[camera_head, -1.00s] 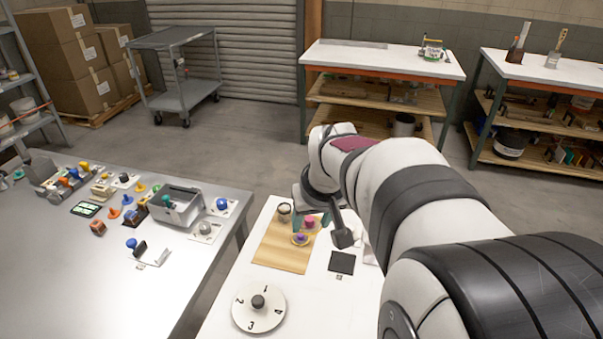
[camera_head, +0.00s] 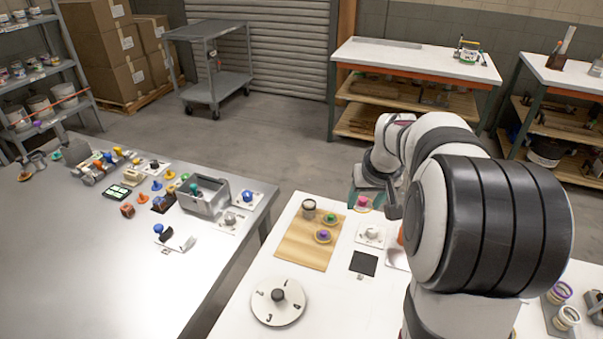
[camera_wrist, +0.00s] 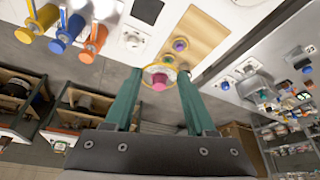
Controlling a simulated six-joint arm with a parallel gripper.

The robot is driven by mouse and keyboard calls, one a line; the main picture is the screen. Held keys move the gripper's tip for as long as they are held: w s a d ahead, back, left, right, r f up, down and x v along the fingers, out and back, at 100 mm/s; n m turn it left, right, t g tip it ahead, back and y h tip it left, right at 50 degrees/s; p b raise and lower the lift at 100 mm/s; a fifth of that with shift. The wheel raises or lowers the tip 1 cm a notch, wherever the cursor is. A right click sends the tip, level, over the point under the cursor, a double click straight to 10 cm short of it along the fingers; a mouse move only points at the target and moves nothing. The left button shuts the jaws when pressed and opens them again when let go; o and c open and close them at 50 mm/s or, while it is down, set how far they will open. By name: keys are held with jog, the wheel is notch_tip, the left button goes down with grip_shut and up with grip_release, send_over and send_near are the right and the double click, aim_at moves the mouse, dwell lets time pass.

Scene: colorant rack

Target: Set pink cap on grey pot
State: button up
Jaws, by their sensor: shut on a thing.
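The pink cap (camera_head: 362,201), with a yellowish rim, is held between the teal fingers of my gripper (camera_head: 364,203), up off the table beyond the wooden board. In the wrist view the pink cap (camera_wrist: 159,84) sits between the fingertips of my gripper (camera_wrist: 160,73). A small grey piece, perhaps the grey pot (camera_head: 371,234), stands on a white square plate right of the board; it also shows in the wrist view (camera_wrist: 132,40). The gripper is apart from it. Whether its top is open is too small to tell.
The wooden board (camera_head: 300,252) bears a grey-brown cup (camera_head: 309,208), a green cap (camera_head: 330,217) and a purple cap (camera_head: 323,236). A black square (camera_head: 364,263) and a numbered dial (camera_head: 279,300) lie nearer. Orange, blue and yellow pots show in the wrist view (camera_wrist: 95,40).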

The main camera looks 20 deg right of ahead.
jog(key=shift+s+d+f+m+g+h, duration=0.25)
jog(key=shift+s+d+f+m, duration=0.65)
jog(key=shift+s+d+f, duration=2.85)
jog(key=shift+s+d+f+m+g+h, duration=0.25)
jog(key=shift+s+d+f+m, duration=1.2)
jog(key=shift+d, duration=4.1)
jog(key=shift+s+d+f+m+g+h, duration=0.1)
jog(key=shift+s+d+f+m+h, duration=0.3)
jog(key=shift+s+d+f, duration=3.15)
jog(key=shift+s+d+r, duration=0.1)
jog(key=shift+s+d, duration=0.1)
jog(key=shift+d, duration=0.3)
jog(key=shift+s+d+r, duration=0.1)
jog(key=shift+s+d, duration=0.05)
jog(key=shift+d, duration=0.35)
jog(key=o, duration=1.5)
jog(key=shift+r, duration=2.55)
